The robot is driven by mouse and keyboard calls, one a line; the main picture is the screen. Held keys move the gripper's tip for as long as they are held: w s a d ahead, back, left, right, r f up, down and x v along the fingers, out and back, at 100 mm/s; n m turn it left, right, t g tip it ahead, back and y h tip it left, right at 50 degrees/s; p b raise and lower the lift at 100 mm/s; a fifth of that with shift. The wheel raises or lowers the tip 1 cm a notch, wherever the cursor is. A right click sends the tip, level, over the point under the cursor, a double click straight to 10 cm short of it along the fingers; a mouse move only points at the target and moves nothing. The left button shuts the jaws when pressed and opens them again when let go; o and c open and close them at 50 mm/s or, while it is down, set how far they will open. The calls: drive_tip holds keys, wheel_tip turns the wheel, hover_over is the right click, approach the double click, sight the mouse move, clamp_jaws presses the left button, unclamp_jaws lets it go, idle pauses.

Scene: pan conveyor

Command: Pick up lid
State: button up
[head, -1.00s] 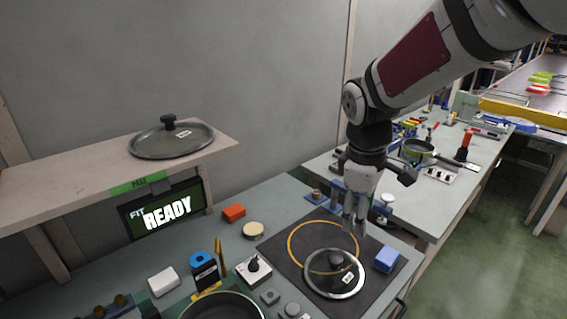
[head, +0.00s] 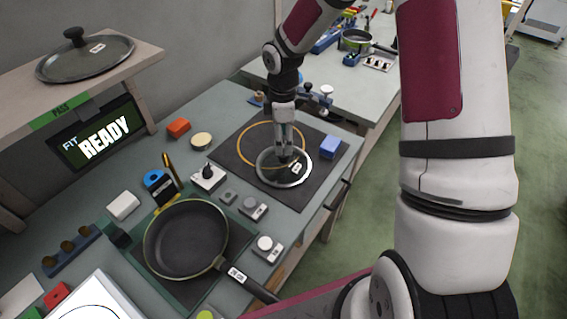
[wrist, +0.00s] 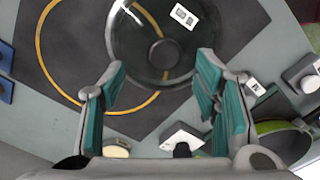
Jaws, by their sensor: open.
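A glass lid (head: 273,174) with a metal rim, a dark knob and a white label lies on the dark mat, overlapping the yellow ring. In the wrist view the lid (wrist: 197,46) is ahead of the fingers, its knob (wrist: 163,53) a little beyond the fingertips and between their lines. My gripper (head: 286,151) is above the lid, pointing down; in the wrist view my gripper (wrist: 160,70) is open with nothing between its green-padded fingers. A second lid (head: 84,58) lies on the raised shelf at the left.
A frying pan (head: 185,239) sits at the front of the bench, its handle toward lower right. A blue block (head: 330,147) is right of the lid. A white box with a black knob (head: 208,176) and several small items lie left. The shelf (head: 149,55) overhangs at left.

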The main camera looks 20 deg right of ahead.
sight(284, 153)
drive_tip(key=f, duration=0.5)
drive_tip(key=shift+s+f+p, duration=0.15)
drive_tip(key=shift+s+p, duration=0.15)
drive_tip(key=shift+p, duration=0.1)
drive_tip(key=shift+f, duration=0.55)
clamp_jaws()
